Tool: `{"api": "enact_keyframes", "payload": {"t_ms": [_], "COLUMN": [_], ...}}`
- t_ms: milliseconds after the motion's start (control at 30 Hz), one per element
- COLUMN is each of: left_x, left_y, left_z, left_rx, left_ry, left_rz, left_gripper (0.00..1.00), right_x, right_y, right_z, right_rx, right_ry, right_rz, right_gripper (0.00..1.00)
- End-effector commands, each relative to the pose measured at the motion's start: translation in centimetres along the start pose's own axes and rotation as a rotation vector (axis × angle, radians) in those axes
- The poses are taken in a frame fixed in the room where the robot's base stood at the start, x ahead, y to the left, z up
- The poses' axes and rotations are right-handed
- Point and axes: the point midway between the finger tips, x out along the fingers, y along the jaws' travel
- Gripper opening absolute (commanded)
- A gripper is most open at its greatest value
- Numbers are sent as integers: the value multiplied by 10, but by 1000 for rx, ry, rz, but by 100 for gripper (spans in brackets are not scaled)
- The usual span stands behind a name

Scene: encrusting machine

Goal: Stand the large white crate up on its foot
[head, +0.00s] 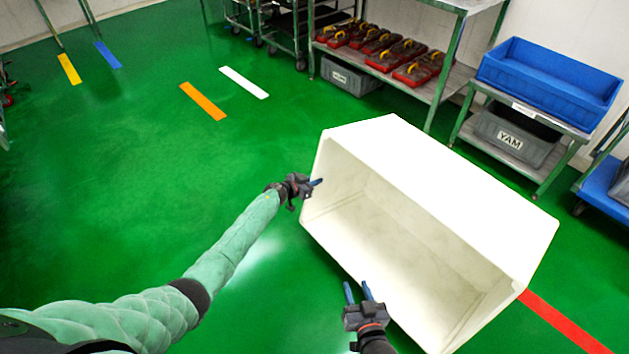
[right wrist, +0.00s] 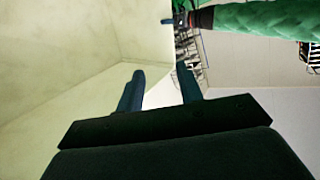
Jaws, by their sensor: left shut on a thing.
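The large white crate (head: 450,190) lies tipped on its side on the green floor, its open mouth facing me and its hollow inside showing. My left gripper (head: 314,184) is shut on the crate's left rim. My right gripper (head: 358,291) is open at the crate's lower front rim, its two blue fingers apart. In the right wrist view, the pale inner wall of the crate (right wrist: 60,60) fills the left side and its edge runs close to the fingers (right wrist: 158,88). I cannot tell whether they touch it.
A blue bin (head: 548,85) sits on a metal table at the right, with a grey YAM bin (head: 515,135) below. A shelf with several red trays (head: 380,52) stands behind. A red floor stripe (head: 565,325) lies right of the crate.

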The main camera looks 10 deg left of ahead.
Motion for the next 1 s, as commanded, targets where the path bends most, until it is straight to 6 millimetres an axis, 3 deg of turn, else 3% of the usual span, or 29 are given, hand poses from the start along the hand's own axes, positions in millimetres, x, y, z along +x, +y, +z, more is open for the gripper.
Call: {"api": "enact_keyframes", "payload": {"t_ms": [1000], "left_x": [3], "left_y": [1], "left_z": [-6], "left_rx": [-1], "left_ry": [-9], "left_rz": [1], "left_gripper": [0], "right_x": [-16], "right_y": [3], "right_z": [68], "right_rx": [24], "right_ry": [-212], "right_rz": [8], "right_gripper": [36]}}
